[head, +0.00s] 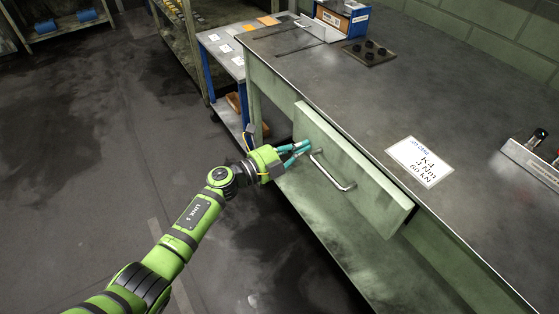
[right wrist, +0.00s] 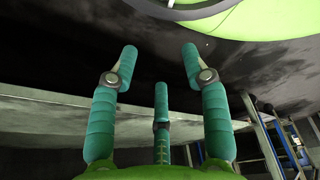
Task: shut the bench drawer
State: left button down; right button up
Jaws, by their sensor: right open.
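The bench drawer (head: 372,186) has a pale green front with a bar handle (head: 333,172). Its front stands out a little from the bench, under the edge of the top. My left gripper (head: 302,148) has its teal fingertips at the drawer front, beside the handle's left end. I cannot tell whether they touch it, or whether the fingers are open or shut. My right gripper (right wrist: 160,65) shows only in the right wrist view, its three teal fingers spread with nothing between them.
A blue-legged side table (head: 222,48) stands at the bench's left end. The floor at left (head: 90,150) is clear.

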aim_at(312, 142)
pick_arm(q)
jog(key=b+x, duration=0.1)
jog(key=x, duration=0.2)
jog(key=shift+w+d+f, duration=0.1)
jog(key=shift+w+d, duration=0.3)
jog(key=shift+d, duration=0.15)
jog(key=shift+r, duration=0.25)
pick_arm(e)
jog(key=shift+t, duration=0.7)
jog(key=w, duration=0.5)
jog(key=shift+w+d, duration=0.1)
jog(key=shift+w, duration=0.3)
